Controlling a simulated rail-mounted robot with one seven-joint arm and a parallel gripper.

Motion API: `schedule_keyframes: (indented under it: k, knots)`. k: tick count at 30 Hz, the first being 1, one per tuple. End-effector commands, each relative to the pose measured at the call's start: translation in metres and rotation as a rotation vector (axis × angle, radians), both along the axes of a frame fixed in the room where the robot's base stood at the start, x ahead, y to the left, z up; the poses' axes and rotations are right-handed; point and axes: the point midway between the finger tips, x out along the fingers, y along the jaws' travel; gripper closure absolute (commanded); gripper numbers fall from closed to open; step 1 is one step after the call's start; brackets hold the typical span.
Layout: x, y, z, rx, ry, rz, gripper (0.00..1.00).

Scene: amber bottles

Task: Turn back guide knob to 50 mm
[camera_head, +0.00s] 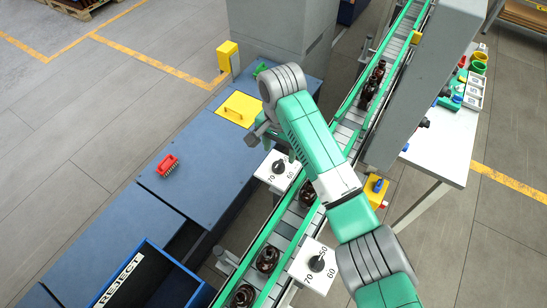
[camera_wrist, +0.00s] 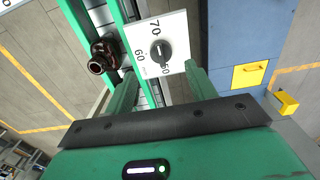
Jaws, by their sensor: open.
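The back guide knob (camera_head: 278,167) is a black dial on a white plate beside the conveyor, partly covered by my arm in the head view. In the wrist view the black knob (camera_wrist: 161,51) shows whole, with 70 above, 60 to the left and a partly hidden label, apparently 50, below. A second knob (camera_head: 317,264) on a white plate marked 70, 60 and 50 stands nearer.
Amber bottles (camera_head: 268,259) stand on the green-railed conveyor; one (camera_wrist: 103,56) shows beside the knob plate. A blue bench holds a red brush-like object (camera_head: 167,165) and a yellow panel (camera_head: 239,109). A REJECT bin (camera_head: 146,246) is at lower left. A grey housing (camera_head: 425,80) rises at right.

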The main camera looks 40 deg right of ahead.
Motion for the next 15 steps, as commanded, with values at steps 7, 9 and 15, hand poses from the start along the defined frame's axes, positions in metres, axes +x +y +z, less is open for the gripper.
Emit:
schedule_keyframes:
  k: [7,9,15]
  knots:
    - [-0.001,0.000,-0.047,0.001,0.001,0.001,0.44]
    - [0.000,0.000,-0.055,0.000,0.000,0.002,0.44]
    - [0.000,0.001,-0.064,0.000,-0.002,0.003,0.44]
